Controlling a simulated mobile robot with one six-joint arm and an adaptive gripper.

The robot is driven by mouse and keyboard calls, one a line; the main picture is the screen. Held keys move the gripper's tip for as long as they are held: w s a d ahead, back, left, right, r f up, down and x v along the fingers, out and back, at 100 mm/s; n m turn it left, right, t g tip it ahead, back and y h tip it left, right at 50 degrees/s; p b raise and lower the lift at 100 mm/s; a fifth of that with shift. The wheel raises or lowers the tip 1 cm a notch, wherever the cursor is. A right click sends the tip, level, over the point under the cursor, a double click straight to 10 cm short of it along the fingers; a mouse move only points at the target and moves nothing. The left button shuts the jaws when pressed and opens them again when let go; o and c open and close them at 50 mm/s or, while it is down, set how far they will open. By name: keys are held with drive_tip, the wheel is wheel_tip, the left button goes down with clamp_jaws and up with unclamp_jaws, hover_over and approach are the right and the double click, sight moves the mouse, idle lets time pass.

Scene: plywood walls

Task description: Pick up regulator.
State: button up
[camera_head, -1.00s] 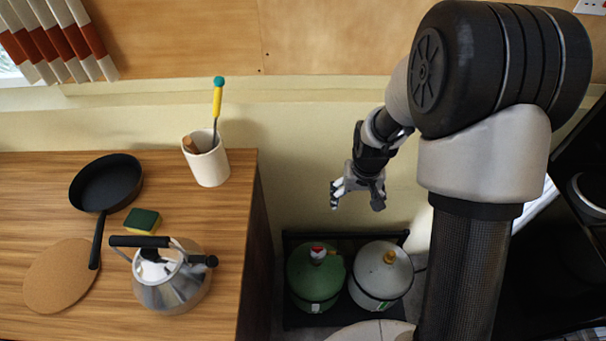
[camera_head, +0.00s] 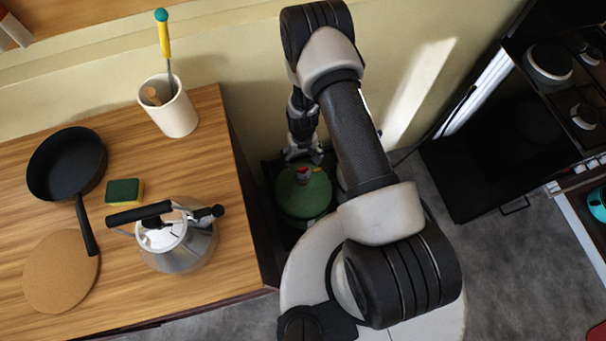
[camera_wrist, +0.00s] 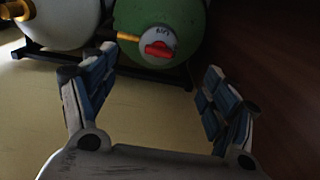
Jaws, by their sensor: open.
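The regulator is a pale round cap with a red knob and a yellow-orange side piece. It sits on top of a green gas cylinder, shown in the wrist view as the regulator (camera_wrist: 157,41) on the green cylinder (camera_wrist: 185,20). In the head view the regulator (camera_head: 303,173) is small on the green cylinder (camera_head: 303,197). My gripper (camera_wrist: 157,78) is open and empty. In the wrist view the regulator lies beyond the fingertips, roughly centred between them. In the head view my gripper (camera_head: 303,156) is close to the regulator; whether they touch cannot be told.
A white cylinder (camera_wrist: 60,22) stands beside the green one on a dark rack (camera_wrist: 95,62). The wooden counter (camera_head: 205,235) with a kettle (camera_head: 180,245), pan (camera_head: 66,165) and utensil pot (camera_head: 170,110) is left of the cylinders. The wall is close behind.

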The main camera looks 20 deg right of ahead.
sight(303, 168)
wheel_tip(303, 168, down, 9)
drive_tip(key=b, duration=0.2)
drive_tip(key=shift+d+f+b, duration=0.1)
drive_tip(key=shift+f+b, duration=0.1)
drive_tip(key=shift+b, duration=0.15)
drive_tip(key=shift+r, duration=0.1)
drive_tip(key=c, duration=1.4)
drive_tip(key=shift+r, duration=0.1)
drive_tip(key=shift+c, duration=0.2)
